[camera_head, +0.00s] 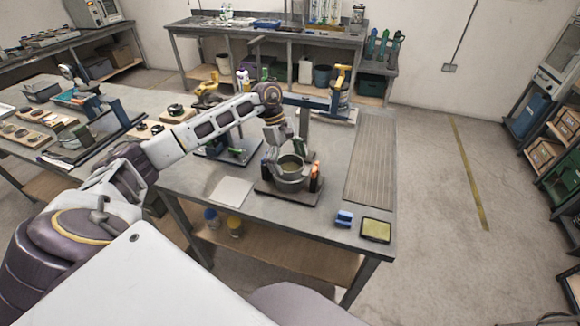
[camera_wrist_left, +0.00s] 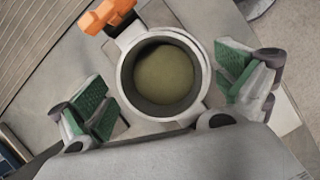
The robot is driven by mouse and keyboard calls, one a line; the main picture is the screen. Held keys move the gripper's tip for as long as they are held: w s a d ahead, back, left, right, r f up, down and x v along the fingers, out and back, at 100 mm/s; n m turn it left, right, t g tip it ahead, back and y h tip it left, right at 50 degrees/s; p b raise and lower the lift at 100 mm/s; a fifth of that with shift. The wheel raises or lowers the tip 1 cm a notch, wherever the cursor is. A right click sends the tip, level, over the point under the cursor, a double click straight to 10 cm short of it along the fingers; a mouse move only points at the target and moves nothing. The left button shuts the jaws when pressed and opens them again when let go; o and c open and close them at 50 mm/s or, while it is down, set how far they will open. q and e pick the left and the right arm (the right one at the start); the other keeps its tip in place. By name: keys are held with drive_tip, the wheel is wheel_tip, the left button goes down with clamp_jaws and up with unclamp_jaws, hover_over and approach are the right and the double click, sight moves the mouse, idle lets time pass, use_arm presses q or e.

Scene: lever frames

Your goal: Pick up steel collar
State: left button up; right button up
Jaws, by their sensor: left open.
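The steel collar (camera_head: 290,182) is a short grey ring standing upright on a dark base plate (camera_head: 290,196) on the workbench. In the left wrist view the collar (camera_wrist_left: 160,112) is seen from above, with a dull olive round surface (camera_wrist_left: 165,75) inside it. My left gripper (camera_head: 281,156) is above and around the collar, pointing down. In the left wrist view its green-padded fingers (camera_wrist_left: 166,90) are spread apart, one on each side of the collar, with visible gaps. It holds nothing. My right gripper is not in view.
An orange-topped part (camera_head: 316,178) stands close to the collar's right; an orange piece (camera_wrist_left: 108,15) shows in the wrist view. A blue block (camera_head: 344,218) and a yellow-topped tray (camera_head: 376,230) lie near the front right edge. A ribbed mat (camera_head: 371,165) leaves clear room at right.

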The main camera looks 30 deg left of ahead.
use_arm(q)
drive_tip(key=shift+d+f, duration=0.2)
drive_tip(key=shift+f, duration=0.3)
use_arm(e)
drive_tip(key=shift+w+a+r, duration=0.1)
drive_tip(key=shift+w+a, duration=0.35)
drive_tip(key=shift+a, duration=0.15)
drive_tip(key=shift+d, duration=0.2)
use_arm(q)
drive_tip(key=shift+c, duration=0.6)
drive_tip(key=c, duration=1.3)
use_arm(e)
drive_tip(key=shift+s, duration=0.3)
